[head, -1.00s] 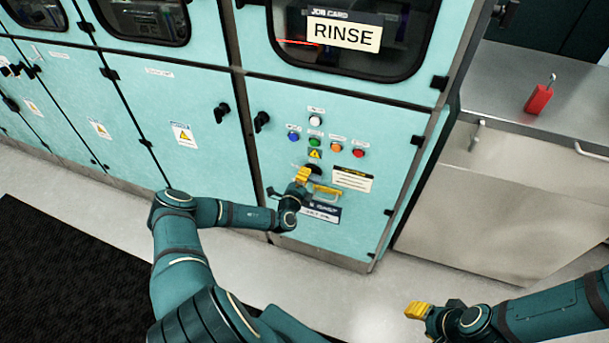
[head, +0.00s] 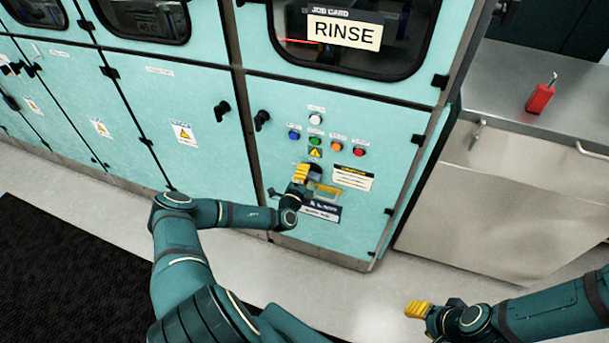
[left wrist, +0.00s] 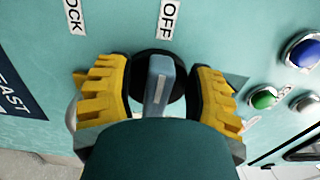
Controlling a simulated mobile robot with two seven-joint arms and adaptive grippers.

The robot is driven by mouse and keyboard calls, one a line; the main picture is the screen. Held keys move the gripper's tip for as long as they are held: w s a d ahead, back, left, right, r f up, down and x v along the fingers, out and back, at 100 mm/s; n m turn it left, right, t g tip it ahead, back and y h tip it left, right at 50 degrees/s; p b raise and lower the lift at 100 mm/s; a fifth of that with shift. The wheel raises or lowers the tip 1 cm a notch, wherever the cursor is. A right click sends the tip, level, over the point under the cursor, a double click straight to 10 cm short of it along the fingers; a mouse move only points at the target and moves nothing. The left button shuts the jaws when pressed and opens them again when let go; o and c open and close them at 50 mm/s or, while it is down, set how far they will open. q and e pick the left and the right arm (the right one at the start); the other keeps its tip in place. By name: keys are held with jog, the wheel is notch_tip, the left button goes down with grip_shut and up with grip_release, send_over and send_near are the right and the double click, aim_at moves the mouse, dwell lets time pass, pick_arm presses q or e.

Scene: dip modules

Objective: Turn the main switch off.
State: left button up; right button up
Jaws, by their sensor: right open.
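The main switch (left wrist: 160,90) is a grey-blue handle on a round black base, seen in the left wrist view. The handle lies below the OFF label (left wrist: 167,18) and its end points roughly toward it; a LOCK label (left wrist: 74,16) is to the left. My left gripper (left wrist: 162,88) has its yellow fingers on either side of the handle, with a visible gap on both sides. In the head view the left gripper (head: 311,178) is at the lower part of the cabinet panel and hides most of the switch. My right gripper (head: 417,309) is empty, away from the cabinet at lower right.
Blue (head: 294,135), green (head: 315,141), orange (head: 337,147), red and white buttons sit above the switch. A yellow-and-white label (head: 352,178) is to its right. A red padlock-like item (head: 540,98) lies on the metal counter (head: 505,90). The floor in front is clear.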

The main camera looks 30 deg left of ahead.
pick_arm(q)
jog(key=v, duration=1.2)
jog(key=shift+f, duration=0.1)
dwell(0.4)
